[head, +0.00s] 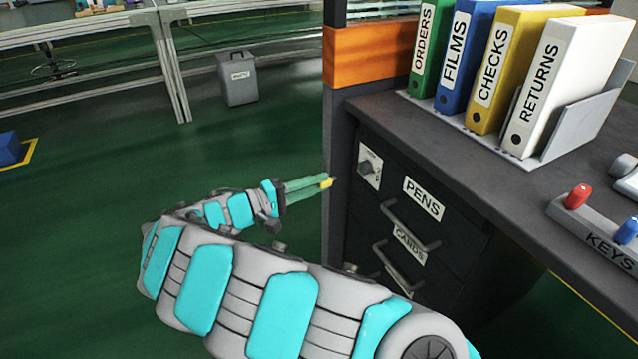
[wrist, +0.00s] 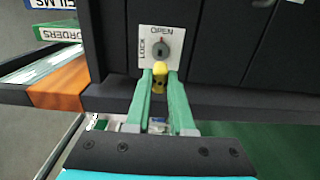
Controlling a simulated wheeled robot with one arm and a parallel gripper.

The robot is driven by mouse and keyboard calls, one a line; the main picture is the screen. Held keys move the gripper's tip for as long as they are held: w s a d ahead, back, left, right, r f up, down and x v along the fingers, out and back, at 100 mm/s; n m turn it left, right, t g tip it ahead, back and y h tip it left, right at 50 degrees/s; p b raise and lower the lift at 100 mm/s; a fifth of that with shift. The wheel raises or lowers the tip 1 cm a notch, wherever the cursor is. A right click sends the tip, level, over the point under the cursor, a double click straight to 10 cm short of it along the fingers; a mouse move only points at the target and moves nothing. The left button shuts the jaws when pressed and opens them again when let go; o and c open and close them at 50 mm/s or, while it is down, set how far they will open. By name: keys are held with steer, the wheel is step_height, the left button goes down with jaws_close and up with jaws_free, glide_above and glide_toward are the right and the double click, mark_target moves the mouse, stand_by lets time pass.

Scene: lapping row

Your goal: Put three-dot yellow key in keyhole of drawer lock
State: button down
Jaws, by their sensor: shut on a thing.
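My gripper (head: 308,187) has green fingers shut on the yellow key (head: 327,182). In the wrist view the key (wrist: 159,76) sits between the fingertips with dark dots on its head; their number is hard to count. The drawer lock (wrist: 161,48) is a grey round cylinder on a white plate marked OPEN and LOCK, just beyond the key. In the head view the lock (head: 369,167) is on the dark cabinet front, left of the PENS label, and the key is left of it, apart from it. Whether the key tip touches the keyhole is hidden in the wrist view.
The PENS drawer handle (head: 409,226) and CARDS drawer handle (head: 398,268) stick out below the lock. The desk top (head: 420,130) overhangs above, with binders and a KEYS rack (head: 597,227) holding a red and a blue key.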

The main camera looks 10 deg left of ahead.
steer(key=shift+f+b, duration=0.1)
steer(key=shift+b, duration=0.25)
steer(key=shift+b+x, duration=0.8)
steer(key=shift+x, duration=2.15)
steer(key=shift+b, duration=0.7)
steer(key=shift+b+x, duration=0.3)
steer(key=shift+x, duration=0.9)
steer(key=c, duration=0.7)
jaws_free()
